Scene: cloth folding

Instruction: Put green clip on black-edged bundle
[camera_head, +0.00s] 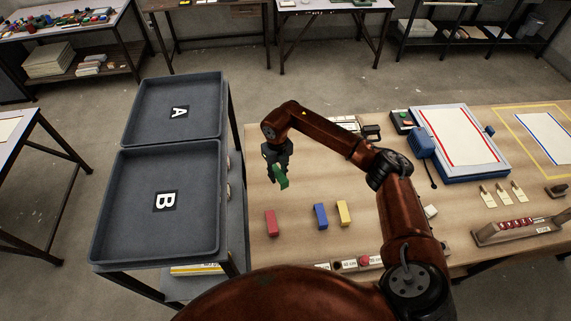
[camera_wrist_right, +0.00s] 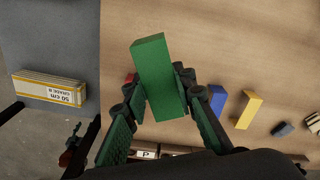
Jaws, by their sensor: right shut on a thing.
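My right gripper (camera_head: 276,160) is shut on the green clip (camera_head: 282,179) and holds it above the left part of the wooden table. In the right wrist view the clip (camera_wrist_right: 158,70) is a plain green block between the two fingers (camera_wrist_right: 158,88). I cannot make out a black-edged bundle in either view. A red-edged white sheet (camera_head: 460,137) lies on a blue-sided board, and a blue-edged white sheet (camera_head: 553,135) lies at the far right. My left gripper is not in view.
Red (camera_head: 270,223), blue (camera_head: 321,216) and yellow (camera_head: 344,212) blocks stand on the table (camera_head: 290,245) in front of the gripper. Grey trays A (camera_head: 205,85) and B (camera_head: 125,165) are on a rack at left. A wooden rack (camera_head: 520,228) is at right.

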